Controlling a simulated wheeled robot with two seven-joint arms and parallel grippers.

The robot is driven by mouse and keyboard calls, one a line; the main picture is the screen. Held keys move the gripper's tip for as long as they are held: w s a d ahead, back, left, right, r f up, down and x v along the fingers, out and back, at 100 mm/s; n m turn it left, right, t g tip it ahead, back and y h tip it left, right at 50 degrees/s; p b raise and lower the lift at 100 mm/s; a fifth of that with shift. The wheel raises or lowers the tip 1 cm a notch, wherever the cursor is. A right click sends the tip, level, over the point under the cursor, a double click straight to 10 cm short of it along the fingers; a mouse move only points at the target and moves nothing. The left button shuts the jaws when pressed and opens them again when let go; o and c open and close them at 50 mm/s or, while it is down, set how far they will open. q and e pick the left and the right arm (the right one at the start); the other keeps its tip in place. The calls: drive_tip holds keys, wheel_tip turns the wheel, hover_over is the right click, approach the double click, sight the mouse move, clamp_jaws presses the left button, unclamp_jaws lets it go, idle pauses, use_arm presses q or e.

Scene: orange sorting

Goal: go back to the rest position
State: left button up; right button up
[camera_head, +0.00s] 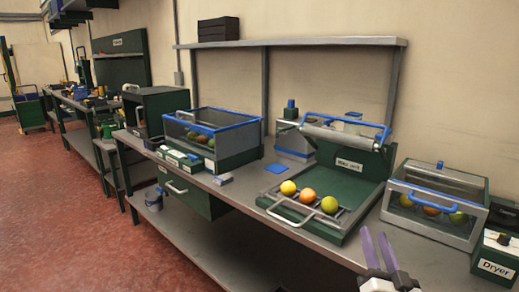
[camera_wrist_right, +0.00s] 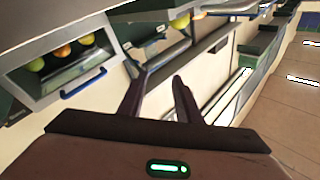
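My right gripper (camera_head: 377,250) shows at the bottom right of the head view, in front of the bench. Its two purple-grey fingers are apart with nothing between them. The fingers also show in the right wrist view (camera_wrist_right: 160,92), apart and empty. My left gripper is not in the head view. Several fruits sit in a row on the open green wax unit: a yellow one (camera_head: 288,187), an orange one (camera_head: 307,196) and a yellow-green one (camera_head: 329,205). The wax unit (camera_head: 350,174) has its lid raised.
A clear box with a blue handle (camera_head: 437,200) holds several fruits at the right. The box labelled Dryer (camera_head: 495,258) stands at the right edge. A blue-rimmed clear bin (camera_head: 236,150) with fruits stands further left. The bench (camera_head: 240,200) has bare room before the wax unit.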

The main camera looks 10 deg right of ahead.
drive_tip(key=s+a+f+n+g+y, duration=0.3)
drive_tip(key=s+a+f, duration=0.35)
drive_tip(key=f, duration=0.35)
drive_tip(key=s+a+f+n+g+y, duration=0.3)
drive_tip(key=s+a+f, duration=0.35)
drive_tip(key=f, duration=0.35)
drive_tip(key=s+a+f+n+g, duration=0.1)
drive_tip(key=s+a+f+g, duration=0.1)
drive_tip(key=s+f, duration=0.3)
drive_tip(key=s+a+f+n+g+y, duration=0.1)
drive_tip(key=s+a+f, duration=0.4)
drive_tip(key=s, duration=0.6)
drive_tip(key=shift+a+f+n+g, duration=0.2)
drive_tip(key=shift+n+g, duration=0.4)
drive_tip(key=shift+g, duration=0.6)
